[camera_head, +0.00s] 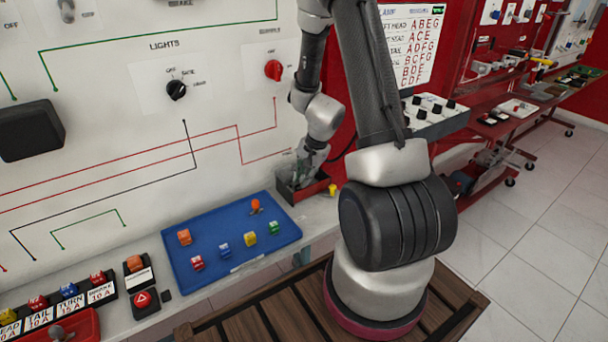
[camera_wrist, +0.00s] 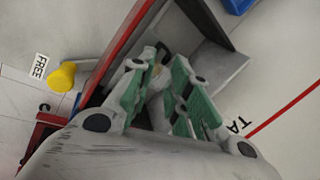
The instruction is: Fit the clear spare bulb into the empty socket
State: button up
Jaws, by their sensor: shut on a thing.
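My gripper (camera_wrist: 165,82) has green-lined fingers and points into a red-edged box (camera_wrist: 121,50) with grey inner walls. It is shut on a small pale, see-through thing (camera_wrist: 157,83), which looks like the clear bulb; the fingers hide most of it. In the head view my gripper (camera_head: 311,160) is low by the wall panel, over the red-edged box (camera_head: 288,191) at the far end of the ledge. The bulb is too small to make out there. I cannot pick out the empty socket in either view.
A yellow knob (camera_wrist: 62,76) beside a FREE label stands close to the box. A blue tray (camera_head: 217,276) with several coloured fuses lies on the ledge left of the box. The white panel with a black rotary switch (camera_head: 176,90) rises behind.

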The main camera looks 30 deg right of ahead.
dwell(0.3)
jog(key=o, duration=1.1)
jog(key=shift+o, duration=0.2)
jog(key=shift+o, duration=0.9)
notch_tip(320, 180, up, 2)
jog(key=shift+r, duration=3)
